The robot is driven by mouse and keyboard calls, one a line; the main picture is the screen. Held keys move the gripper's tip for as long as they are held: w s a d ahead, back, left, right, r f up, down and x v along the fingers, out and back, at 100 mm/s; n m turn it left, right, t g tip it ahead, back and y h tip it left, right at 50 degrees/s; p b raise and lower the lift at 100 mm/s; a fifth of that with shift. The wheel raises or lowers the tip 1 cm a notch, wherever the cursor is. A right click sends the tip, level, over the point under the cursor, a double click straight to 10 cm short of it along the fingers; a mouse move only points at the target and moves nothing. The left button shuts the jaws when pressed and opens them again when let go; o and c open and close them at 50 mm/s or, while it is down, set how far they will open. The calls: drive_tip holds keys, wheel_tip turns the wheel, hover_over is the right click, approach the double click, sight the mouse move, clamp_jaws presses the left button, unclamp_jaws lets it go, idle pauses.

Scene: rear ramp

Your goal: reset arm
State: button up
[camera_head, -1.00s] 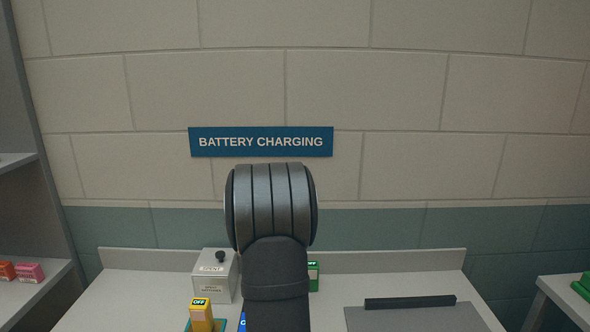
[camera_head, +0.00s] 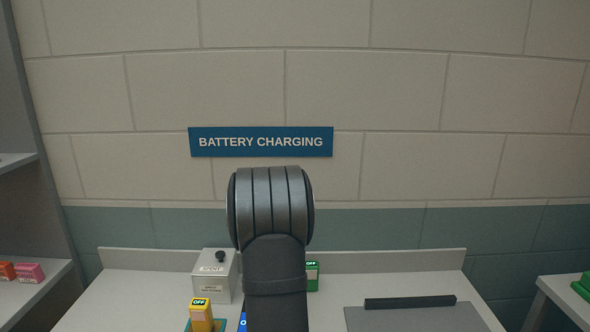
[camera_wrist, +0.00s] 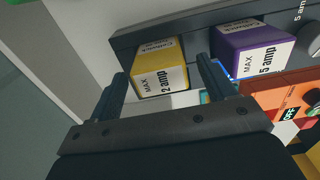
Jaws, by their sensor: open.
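My gripper (camera_wrist: 162,70) is open in the wrist view, its two dark fingers apart with nothing seen held between them. Beyond the fingertips, a yellow block (camera_wrist: 161,68) labelled "MAX 2 amp" sits at a dark rail or housing (camera_wrist: 190,18). A purple block (camera_wrist: 252,50) labelled "5 amp" is to its right. Whether a finger touches either block I cannot tell. In the head view my arm rises in the middle and hides part of the bench; my gripper is not visible there.
The bench (camera_head: 140,290) holds a grey box with a black knob (camera_head: 215,275), a yellow unit marked OFF (camera_head: 201,315), a green unit (camera_head: 312,275) partly behind my arm, and a grey plate (camera_head: 410,318) with a black bar (camera_head: 409,302). An orange unit (camera_wrist: 275,95) is right in the wrist view.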

wheel_tip(320, 180, up, 17)
wheel_tip(320, 180, down, 18)
wheel_tip(320, 180, up, 6)
drive_tip(key=shift+r, duration=0.1)
drive_tip(key=shift+s+a+r, duration=0.35)
drive_tip(key=shift+s+r, duration=0.2)
drive_tip(key=shift+s, duration=0.1)
drive_tip(key=shift+s+a+r, duration=0.4)
drive_tip(key=shift+s+r, duration=0.15)
drive_tip(key=shift+s, duration=0.1)
drive_tip(key=shift+s+a+r, duration=0.35)
drive_tip(key=shift+s+r, duration=0.2)
drive_tip(key=shift+s, duration=0.1)
